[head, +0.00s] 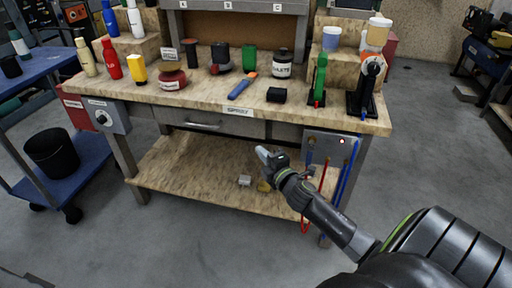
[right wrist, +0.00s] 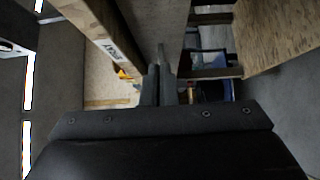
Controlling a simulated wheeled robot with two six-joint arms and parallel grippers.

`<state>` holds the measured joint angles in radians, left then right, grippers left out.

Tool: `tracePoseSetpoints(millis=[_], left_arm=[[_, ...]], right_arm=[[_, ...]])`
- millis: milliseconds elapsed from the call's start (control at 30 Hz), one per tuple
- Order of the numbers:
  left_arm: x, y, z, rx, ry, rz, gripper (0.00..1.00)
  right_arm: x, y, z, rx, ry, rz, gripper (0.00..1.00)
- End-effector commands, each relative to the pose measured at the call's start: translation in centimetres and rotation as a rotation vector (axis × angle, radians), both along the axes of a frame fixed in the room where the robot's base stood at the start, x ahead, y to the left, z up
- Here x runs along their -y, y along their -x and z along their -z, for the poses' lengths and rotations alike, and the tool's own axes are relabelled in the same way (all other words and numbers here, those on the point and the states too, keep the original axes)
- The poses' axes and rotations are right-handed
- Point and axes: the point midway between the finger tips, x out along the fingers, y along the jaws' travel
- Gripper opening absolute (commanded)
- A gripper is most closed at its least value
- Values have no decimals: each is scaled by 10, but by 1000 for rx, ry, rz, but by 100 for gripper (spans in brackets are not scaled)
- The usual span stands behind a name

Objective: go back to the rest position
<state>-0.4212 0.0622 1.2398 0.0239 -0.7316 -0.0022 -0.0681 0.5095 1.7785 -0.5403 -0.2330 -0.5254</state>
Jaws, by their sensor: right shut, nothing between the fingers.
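My right gripper (head: 263,153) is shut and empty in the head view, in front of the wooden workbench (head: 215,93). It appears below the front edge of the top, over the lower shelf (head: 180,172) in the picture. In the right wrist view the two fingers (right wrist: 160,80) are together with nothing between them. My right arm comes in from the lower right. My left gripper is not in view.
Bottles, cups and tools stand on the bench top, among them a blue-handled tool (head: 238,89) and a black block (head: 276,95). A control box (head: 331,147) with red and blue cables hangs at the right front. A blue cart (head: 81,170) with a black bin (head: 52,153) stands left. Grey floor (head: 180,245) in front is clear.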

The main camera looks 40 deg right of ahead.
Motion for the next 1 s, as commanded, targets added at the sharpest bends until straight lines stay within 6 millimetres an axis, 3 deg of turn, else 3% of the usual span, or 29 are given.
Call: tracePoseSetpoints(millis=[133,400,533,667,767,900,1000], left_arm=[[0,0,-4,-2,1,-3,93],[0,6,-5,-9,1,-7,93],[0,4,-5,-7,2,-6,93],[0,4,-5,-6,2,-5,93],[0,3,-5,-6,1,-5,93],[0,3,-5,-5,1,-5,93],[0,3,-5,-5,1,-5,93]], right_arm=[[-2,12,0,0,0,-1,0],[-2,15,1,-2,-2,1,0],[3,20,23,-46,-64,34,0],[13,44,91,-173,-250,141,0],[16,78,159,-303,-437,262,0],[7,139,248,-477,-685,451,0],[-9,191,304,-594,-847,594,0]])
